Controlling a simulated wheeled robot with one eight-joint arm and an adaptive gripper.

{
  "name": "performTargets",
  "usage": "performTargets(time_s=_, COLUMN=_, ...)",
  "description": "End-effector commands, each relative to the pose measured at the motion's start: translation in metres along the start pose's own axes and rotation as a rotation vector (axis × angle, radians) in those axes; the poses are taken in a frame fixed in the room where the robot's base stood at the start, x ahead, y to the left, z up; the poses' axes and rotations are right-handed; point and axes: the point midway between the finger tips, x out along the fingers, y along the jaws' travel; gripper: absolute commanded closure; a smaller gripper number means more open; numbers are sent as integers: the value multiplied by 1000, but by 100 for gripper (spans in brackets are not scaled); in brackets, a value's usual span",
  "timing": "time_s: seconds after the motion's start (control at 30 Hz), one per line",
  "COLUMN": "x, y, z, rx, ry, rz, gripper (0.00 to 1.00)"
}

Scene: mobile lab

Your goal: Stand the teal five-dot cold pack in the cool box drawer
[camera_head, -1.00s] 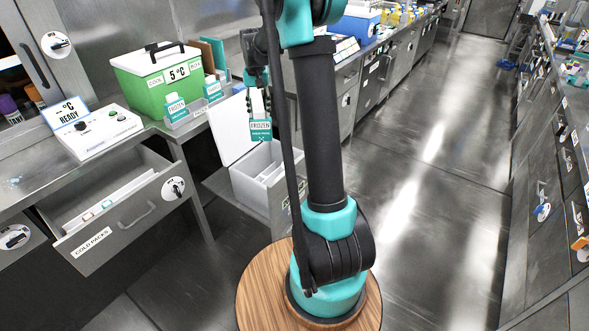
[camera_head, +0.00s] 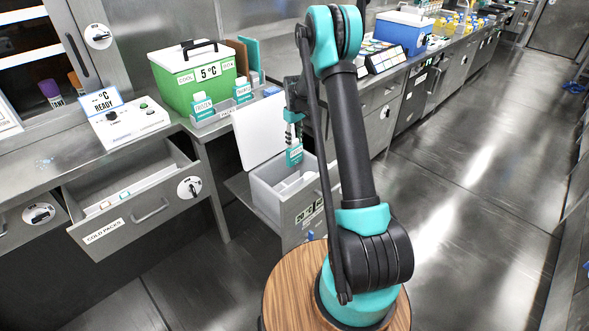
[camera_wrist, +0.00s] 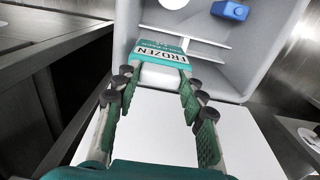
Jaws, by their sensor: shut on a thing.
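My gripper (camera_head: 292,122) is shut on a teal cold pack (camera_head: 294,155) with a white FROZEN label. The pack hangs below the fingers, over the open cool box drawer (camera_head: 270,203). In the wrist view the pack (camera_wrist: 162,52) sits between the two fingertips (camera_wrist: 162,82), its label facing up in the picture. Its dots are too small to count. The drawer's grey bin shows beyond the pack, with white dividers (camera_wrist: 205,42) inside. I cannot tell whether the pack's lower end is inside the bin.
A white lid (camera_head: 258,132) stands raised behind the bin. A blue item (camera_wrist: 229,10) lies in the bin. More FROZEN packs (camera_head: 203,106) stand in a rack beside a green cool box (camera_head: 190,85). The COLD PACKS drawer (camera_head: 139,212) is open at left.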

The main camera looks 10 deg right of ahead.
Motion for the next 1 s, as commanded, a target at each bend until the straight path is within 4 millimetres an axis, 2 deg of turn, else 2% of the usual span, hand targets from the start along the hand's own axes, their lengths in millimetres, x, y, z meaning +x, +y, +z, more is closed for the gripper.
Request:
performTargets(time_s=0.03, x=14, y=0, z=0, rx=0, ry=0, rz=0, gripper=100)
performTargets(time_s=0.2, x=55, y=0, z=0, rx=1, ry=0, rz=0, gripper=100)
performTargets(time_s=0.4, x=92, y=0, z=0, rx=2, ry=0, rz=0, gripper=100)
performTargets(time_s=0.67, x=109, y=0, z=0, rx=2, ry=0, rz=0, gripper=100)
performTargets(time_s=0.9, x=139, y=0, z=0, rx=2, ry=0, rz=0, gripper=100)
performTargets(time_s=1.0, x=141, y=0, z=0, rx=2, ry=0, rz=0, gripper=100)
